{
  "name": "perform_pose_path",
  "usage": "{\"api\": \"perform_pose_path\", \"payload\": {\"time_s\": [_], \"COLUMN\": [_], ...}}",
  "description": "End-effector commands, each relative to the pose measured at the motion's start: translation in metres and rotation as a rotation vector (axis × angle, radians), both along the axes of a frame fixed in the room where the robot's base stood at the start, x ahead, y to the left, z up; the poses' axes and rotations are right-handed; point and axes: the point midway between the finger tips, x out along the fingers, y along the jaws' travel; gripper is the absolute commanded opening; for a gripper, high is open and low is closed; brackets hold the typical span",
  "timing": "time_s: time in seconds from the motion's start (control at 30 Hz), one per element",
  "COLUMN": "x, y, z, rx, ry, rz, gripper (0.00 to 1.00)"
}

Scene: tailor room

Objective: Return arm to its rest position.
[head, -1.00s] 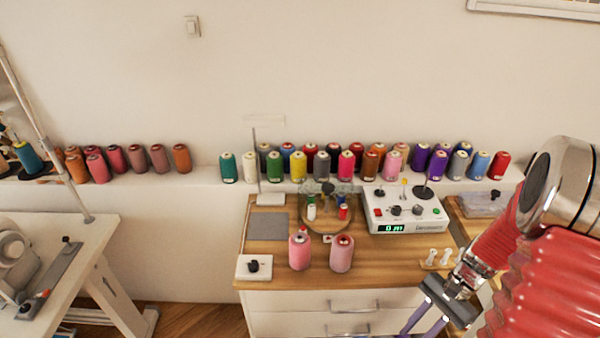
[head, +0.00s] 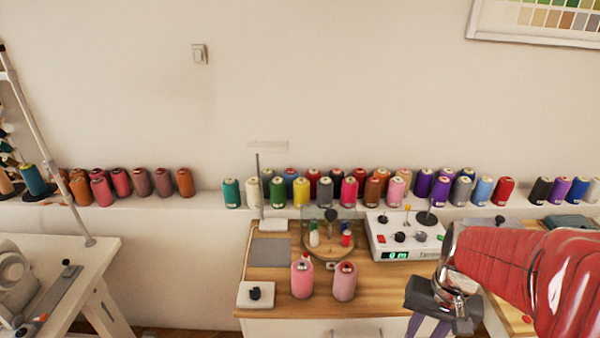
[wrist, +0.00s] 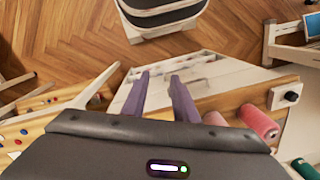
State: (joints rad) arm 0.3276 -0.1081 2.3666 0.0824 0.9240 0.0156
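My arm's red sleeve (head: 520,265) reaches in from the right of the head view. My gripper (head: 427,328) hangs at its end, pointing down in front of the cabinet's right part; its fingertips run off the lower edge. In the wrist view, the two purple fingers of my gripper (wrist: 160,78) stand apart with nothing between them. The white cabinet front and the floor show beyond them.
A wooden-topped cabinet (head: 275,308) holds two pink spools (head: 302,279), a white device with a lit display (head: 405,240) and a small white switch box (head: 256,294). A spool shelf (head: 215,203) runs behind. A sewing table (head: 95,262) stands left. Wooden floor (wrist: 60,35) is open.

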Motion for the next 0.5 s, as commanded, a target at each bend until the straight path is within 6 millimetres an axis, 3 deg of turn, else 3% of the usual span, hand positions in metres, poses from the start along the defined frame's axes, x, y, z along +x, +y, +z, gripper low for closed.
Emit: {"api": "perform_pose_path", "payload": {"time_s": [0.5], "x": [-0.016], "y": [0.035], "z": [0.067], "rx": [-0.127], "ry": [-0.234], "rz": [0.197], "gripper": [0.26]}}
